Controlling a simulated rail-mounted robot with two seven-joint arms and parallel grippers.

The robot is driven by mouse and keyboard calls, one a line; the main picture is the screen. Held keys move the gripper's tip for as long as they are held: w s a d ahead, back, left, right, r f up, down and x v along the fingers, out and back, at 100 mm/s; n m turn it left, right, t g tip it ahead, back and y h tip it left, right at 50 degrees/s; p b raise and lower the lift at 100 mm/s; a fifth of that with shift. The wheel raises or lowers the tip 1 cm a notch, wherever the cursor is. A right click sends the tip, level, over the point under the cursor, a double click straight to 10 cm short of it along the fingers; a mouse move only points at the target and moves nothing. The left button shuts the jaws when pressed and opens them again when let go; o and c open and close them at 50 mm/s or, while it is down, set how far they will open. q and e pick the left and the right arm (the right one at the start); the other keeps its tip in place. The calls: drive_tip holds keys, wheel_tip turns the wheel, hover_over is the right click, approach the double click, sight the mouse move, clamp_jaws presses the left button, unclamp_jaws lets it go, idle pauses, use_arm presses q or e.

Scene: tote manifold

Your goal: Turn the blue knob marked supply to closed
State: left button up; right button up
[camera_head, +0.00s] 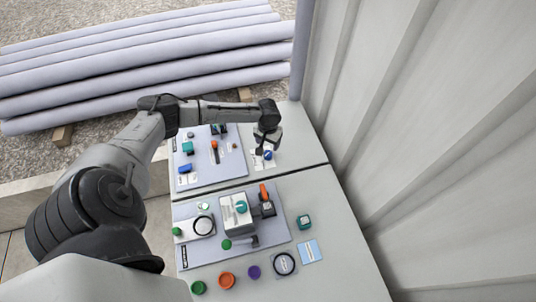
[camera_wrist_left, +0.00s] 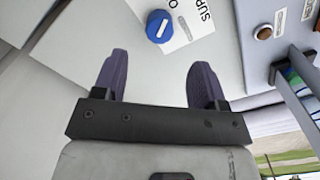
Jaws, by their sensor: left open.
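The blue knob (camera_head: 268,155) sits on the back panel, on a white label near the right side. In the left wrist view the blue knob (camera_wrist_left: 159,27) is round with a white pointer line, and part of its label (camera_wrist_left: 190,22) shows the letters "SUPP" and an "O". My left gripper (camera_head: 266,143) is above the knob, partly covering it in the head view. In the left wrist view my left gripper (camera_wrist_left: 159,62) is open, its two dark fingers apart and short of the knob, with nothing between them. My right gripper is not in view.
A back board (camera_head: 232,170) with switches and levers lies left of the knob. A front board (camera_head: 275,235) carries a teal knob (camera_head: 241,207) and an orange-handled lever (camera_head: 264,192). Several coloured buttons line the front. A corrugated wall (camera_head: 420,120) stands close on the right.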

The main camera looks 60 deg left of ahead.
sight(268, 153)
use_arm(q)
wheel_tip(268, 153, down, 8)
drive_tip(key=shift+f+b, duration=0.15)
drive_tip(key=shift+b, duration=0.45)
drive_tip(key=c, duration=0.9)
